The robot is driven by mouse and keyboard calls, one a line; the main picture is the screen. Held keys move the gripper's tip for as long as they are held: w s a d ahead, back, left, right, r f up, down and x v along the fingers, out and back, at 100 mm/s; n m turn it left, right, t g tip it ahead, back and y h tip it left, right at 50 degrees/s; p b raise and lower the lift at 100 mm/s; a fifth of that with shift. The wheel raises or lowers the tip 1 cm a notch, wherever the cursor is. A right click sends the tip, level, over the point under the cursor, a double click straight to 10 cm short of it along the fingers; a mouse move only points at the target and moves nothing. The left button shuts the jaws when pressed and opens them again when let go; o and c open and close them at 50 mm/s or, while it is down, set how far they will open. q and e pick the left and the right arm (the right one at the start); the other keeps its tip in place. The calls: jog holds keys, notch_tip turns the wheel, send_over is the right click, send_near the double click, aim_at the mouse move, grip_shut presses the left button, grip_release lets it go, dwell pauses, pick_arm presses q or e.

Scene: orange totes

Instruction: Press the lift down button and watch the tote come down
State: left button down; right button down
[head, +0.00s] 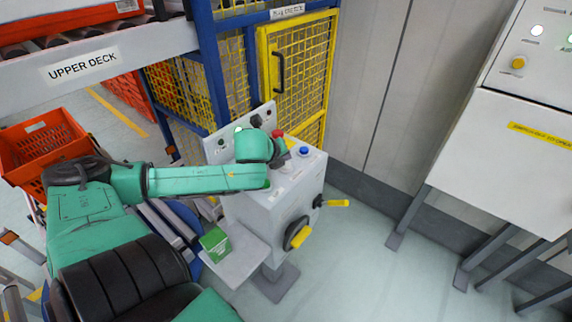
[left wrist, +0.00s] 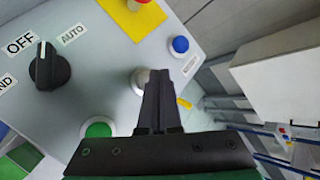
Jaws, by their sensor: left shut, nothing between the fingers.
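A grey control box (head: 265,205) stands in the middle of the head view. Its sloped top carries a red mushroom button (head: 277,134) and a blue button (head: 304,151). The left wrist view shows a pale round button (left wrist: 139,80), a green button (left wrist: 97,129) and a black selector knob (left wrist: 44,67) marked OFF and AUTO. No lift-down label is readable. My left gripper (left wrist: 160,76) is shut and empty, its tips beside the pale button; contact cannot be told. In the head view my wrist hides the tips. An orange tote (head: 42,148) is at left; another (head: 55,17) is on the upper deck.
A yellow mesh gate (head: 300,65) stands behind the box. A beam labelled UPPER DECK (head: 110,55) crosses the upper left. A white cabinet (head: 500,150) stands at right, with clear floor between.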

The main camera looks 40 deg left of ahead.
pick_arm(q)
jog(key=shift+f, duration=0.1)
dwell(0.7)
jog(key=shift+f, duration=0.3)
